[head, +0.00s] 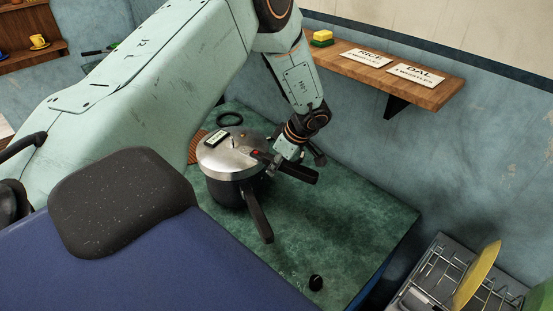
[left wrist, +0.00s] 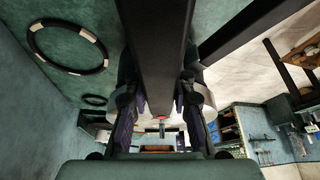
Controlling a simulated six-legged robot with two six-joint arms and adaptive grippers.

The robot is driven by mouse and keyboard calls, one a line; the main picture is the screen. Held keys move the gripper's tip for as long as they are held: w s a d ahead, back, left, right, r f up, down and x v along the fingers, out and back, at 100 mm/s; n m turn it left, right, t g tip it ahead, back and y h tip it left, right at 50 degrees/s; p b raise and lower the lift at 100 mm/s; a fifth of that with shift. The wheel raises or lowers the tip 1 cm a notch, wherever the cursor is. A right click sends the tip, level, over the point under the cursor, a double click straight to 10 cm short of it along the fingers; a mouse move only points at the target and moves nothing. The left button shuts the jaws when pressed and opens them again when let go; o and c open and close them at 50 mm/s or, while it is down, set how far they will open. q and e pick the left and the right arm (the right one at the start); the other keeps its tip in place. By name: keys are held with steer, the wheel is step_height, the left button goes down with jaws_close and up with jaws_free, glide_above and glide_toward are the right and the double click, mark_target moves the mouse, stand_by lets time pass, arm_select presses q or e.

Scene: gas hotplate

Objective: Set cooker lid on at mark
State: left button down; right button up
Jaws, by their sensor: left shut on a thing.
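The steel cooker lid (head: 235,158) lies over the dark cooker pot (head: 226,190) in the head view; I cannot tell whether it is fully seated. The black lid handle (head: 300,173) points right, while the pot's long handle (head: 258,215) points toward the lower right, so the two are not lined up. My left gripper (head: 285,160) is shut on the lid handle, which runs as a dark bar (left wrist: 162,60) between the fingers in the left wrist view. A red spot (head: 256,153) shows near the handle's base. My right gripper is not in view.
A black ring (head: 230,119) lies behind the cooker on the green worktop (head: 350,220). A small black knob-like piece (head: 316,282) is near its front. A dish rack (head: 455,280) with a yellow plate stands lower right. A wall shelf (head: 385,73) holds cards and a sponge.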

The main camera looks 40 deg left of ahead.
arm_select(q)
steer(key=shift+f, duration=0.2)
steer(key=shift+r, duration=0.15)
stand_by(0.3)
steer(key=shift+r, duration=0.15)
steer(key=shift+w, duration=0.25)
steer(key=shift+s+d, duration=0.1)
steer(key=shift+s, duration=0.1)
stand_by(1.1)
steer(key=shift+f+b, duration=0.7)
steer(key=shift+f, duration=0.7)
steer(key=c, duration=1.1)
jaws_free()
steer(key=shift+o, duration=0.2)
